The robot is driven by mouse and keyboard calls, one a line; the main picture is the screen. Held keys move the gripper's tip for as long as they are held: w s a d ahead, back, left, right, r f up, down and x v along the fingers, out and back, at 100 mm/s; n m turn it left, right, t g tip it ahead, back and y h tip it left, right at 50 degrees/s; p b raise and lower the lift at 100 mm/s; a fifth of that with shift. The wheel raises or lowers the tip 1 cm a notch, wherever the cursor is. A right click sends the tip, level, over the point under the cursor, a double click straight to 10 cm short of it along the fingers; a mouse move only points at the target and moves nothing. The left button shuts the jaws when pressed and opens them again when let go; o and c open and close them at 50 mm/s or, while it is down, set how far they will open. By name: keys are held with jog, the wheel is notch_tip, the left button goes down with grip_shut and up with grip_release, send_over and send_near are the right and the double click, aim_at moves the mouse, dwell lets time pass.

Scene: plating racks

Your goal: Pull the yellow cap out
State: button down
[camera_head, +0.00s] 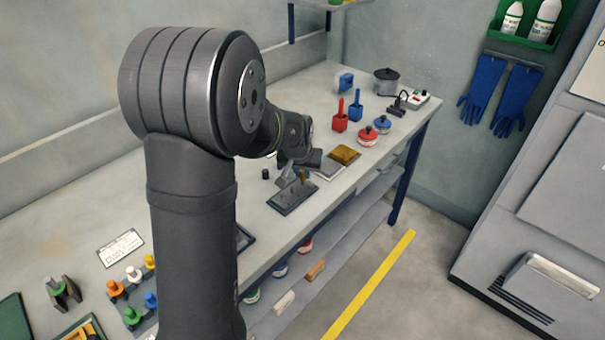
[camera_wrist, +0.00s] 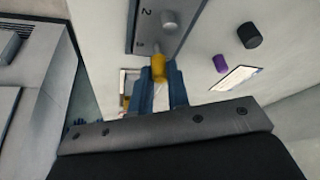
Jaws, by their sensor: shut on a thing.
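The yellow cap (camera_wrist: 159,67) is between the blue fingers of my gripper (camera_wrist: 158,78) in the wrist view, and the gripper is shut on it. The cap is at the edge of a dark grey rack plate (camera_wrist: 149,30) marked with numbers. A light grey peg (camera_wrist: 168,20) stands on that plate. I cannot tell whether the cap's lower end is still in the plate.
A black cylinder (camera_wrist: 249,35), a purple cap (camera_wrist: 221,63) and a white card (camera_wrist: 235,78) lie near the rack. An ochre block (camera_head: 344,154) on a grey slab, red scoop (camera_head: 340,122) and lidded pots stand further along the bench. Several colored pegs (camera_head: 133,274) stand at front left.

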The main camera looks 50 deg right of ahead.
aim_at(303, 173)
jog(key=shift+r, duration=1.6)
